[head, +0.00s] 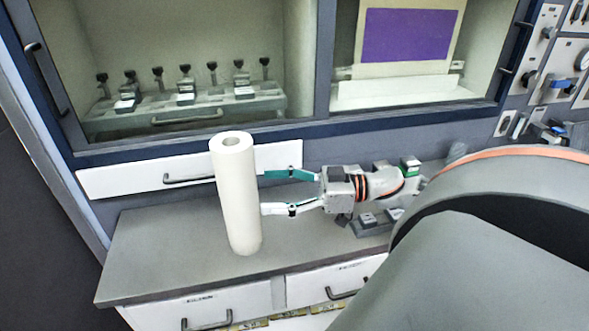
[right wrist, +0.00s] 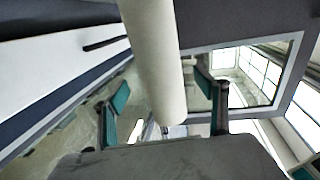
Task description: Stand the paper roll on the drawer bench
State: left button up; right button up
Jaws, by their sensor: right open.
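The white paper roll (head: 236,195) stands upright on the grey top of the drawer bench (head: 160,245), its lower end appearing to rest on the surface. Its hollow core shows at the upper end. My right gripper (head: 263,191) is open, just right of the roll at about mid-height, with its fingertips close to the roll's right side. In the right wrist view the roll (right wrist: 155,60) lies ahead between the two spread fingers, with a visible gap on each side. I cannot tell whether a fingertip touches it. My left gripper is out of view.
Behind the bench is a cabinet with a clamp rack (head: 185,112) and a purple panel (head: 409,36) behind its openings. A grey clamp fixture (head: 372,222) sits on the bench under my right wrist. The bench top left of the roll is clear.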

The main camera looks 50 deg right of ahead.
jog(key=v, duration=0.4)
jog(key=shift+s+d, duration=0.25)
jog(key=shift+s, duration=0.1)
dwell(0.4)
